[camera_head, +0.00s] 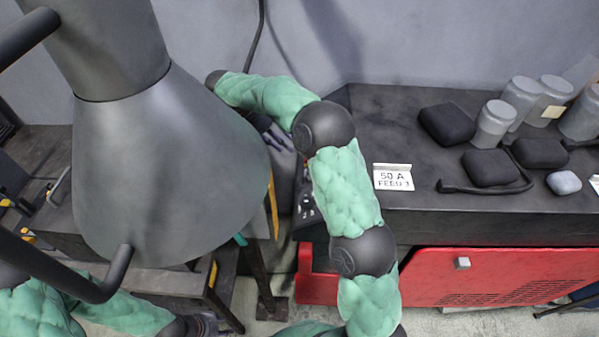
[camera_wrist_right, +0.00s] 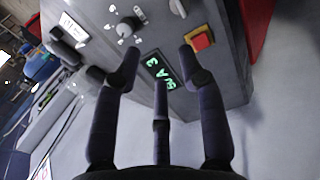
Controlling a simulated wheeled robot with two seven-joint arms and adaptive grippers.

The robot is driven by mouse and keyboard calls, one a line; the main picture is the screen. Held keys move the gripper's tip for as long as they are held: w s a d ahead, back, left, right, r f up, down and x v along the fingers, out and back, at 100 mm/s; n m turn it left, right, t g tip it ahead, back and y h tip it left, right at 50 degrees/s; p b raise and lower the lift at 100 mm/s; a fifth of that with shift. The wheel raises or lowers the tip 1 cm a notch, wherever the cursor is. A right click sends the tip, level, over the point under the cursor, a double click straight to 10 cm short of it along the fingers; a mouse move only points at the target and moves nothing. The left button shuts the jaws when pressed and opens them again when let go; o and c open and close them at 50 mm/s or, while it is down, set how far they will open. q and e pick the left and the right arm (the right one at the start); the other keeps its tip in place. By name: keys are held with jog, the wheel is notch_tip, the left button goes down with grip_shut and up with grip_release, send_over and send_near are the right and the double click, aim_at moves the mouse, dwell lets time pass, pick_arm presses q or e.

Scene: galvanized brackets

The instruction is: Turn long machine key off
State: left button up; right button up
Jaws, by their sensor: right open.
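In the right wrist view a grey machine panel (camera_wrist_right: 228,72) carries a round knob (camera_wrist_right: 127,28) with markings around it, a red button (camera_wrist_right: 202,41) on a yellow base and a display (camera_wrist_right: 163,70) with green characters. A small pale fitting (camera_wrist_right: 178,9) sits at the top edge. I cannot tell which fitting is the key. My right gripper (camera_wrist_right: 160,75) is open and empty, its dark fingers spread in front of the panel. In the head view the machine (camera_head: 285,170) is partly hidden by my right arm. My left gripper (camera_head: 200,325) is at the bottom edge, its fingers unclear.
A red cabinet (camera_head: 490,278) stands below. A large grey cone (camera_head: 165,165) blocks much of the left of the head view.

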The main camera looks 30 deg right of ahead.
jog(key=b+x, duration=0.2)
jog(key=x, duration=0.2)
jog(key=w+a+f+b+x, duration=0.1)
jog(key=b+x, duration=0.1)
jog(key=x, duration=0.3)
jog(key=a+f+b+x, duration=0.1)
jog(key=b+x, duration=0.1)
jog(key=x, duration=0.3)
jog(key=shift+w+f, duration=0.2)
jog(key=shift+w, duration=0.15)
grip_shut()
